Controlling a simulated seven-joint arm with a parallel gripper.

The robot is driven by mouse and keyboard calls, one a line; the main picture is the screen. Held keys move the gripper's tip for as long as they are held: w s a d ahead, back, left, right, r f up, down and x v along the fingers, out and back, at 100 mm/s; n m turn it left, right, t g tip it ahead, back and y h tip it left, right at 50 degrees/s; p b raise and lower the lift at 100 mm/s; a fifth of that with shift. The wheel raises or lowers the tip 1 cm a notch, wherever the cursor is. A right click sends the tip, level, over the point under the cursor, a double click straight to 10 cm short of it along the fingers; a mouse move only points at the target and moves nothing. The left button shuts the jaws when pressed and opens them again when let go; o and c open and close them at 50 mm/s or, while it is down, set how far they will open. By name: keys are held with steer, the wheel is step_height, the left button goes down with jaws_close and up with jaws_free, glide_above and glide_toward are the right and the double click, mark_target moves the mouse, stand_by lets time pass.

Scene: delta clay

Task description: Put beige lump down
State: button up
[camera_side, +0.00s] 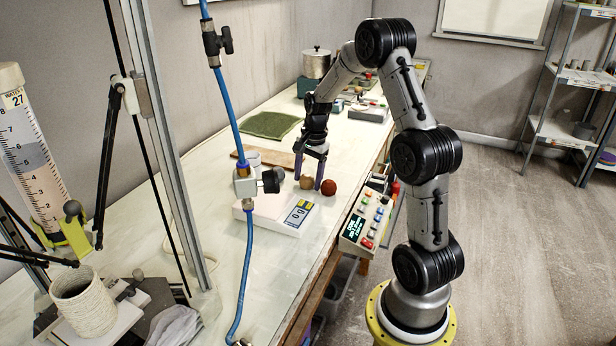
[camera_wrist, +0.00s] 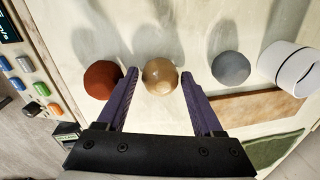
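The beige lump (camera_side: 306,182) is a small round ball on the pale worktop. In the wrist view the beige lump (camera_wrist: 161,76) lies between the tips of my two purple fingers, with a narrow gap showing on each side. My gripper (camera_side: 310,174) points down over it, and its fingers (camera_wrist: 159,75) look open around the lump rather than closed on it. One finger is close beside the red-brown ball (camera_side: 328,187), which is at the left in the wrist view (camera_wrist: 102,80). Whether that finger touches the red-brown ball is unclear.
A grey ball (camera_wrist: 231,68) and a white cylinder (camera_wrist: 290,68) stand to the right in the wrist view. A brown board (camera_wrist: 262,106) and green mat (camera_side: 270,125) lie farther back. A white scale (camera_side: 268,215) stands in front. A button panel (camera_side: 368,218) is at the table edge.

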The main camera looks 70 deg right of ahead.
mark_target(313, 179)
step_height(313, 179, up, 12)
steer(key=s, duration=0.2)
steer(key=s+a+r+n, duration=0.1)
steer(key=a+r+n, duration=0.15)
steer(key=a, duration=0.25)
steer(key=s+a+r+n+t, duration=0.1)
steer(key=a+n, duration=0.2)
steer(key=a, duration=0.2)
steer(key=s+a+r+n, duration=0.1)
steer(key=a+r+n, duration=0.1)
steer(key=a, duration=0.3)
steer(key=s+a+f+n+t, duration=0.2)
steer(key=s+a+n+t, duration=0.1)
steer(key=s+a+n, duration=0.9)
steer(key=shift+s+a, duration=0.2)
steer(key=shift+a, duration=0.35)
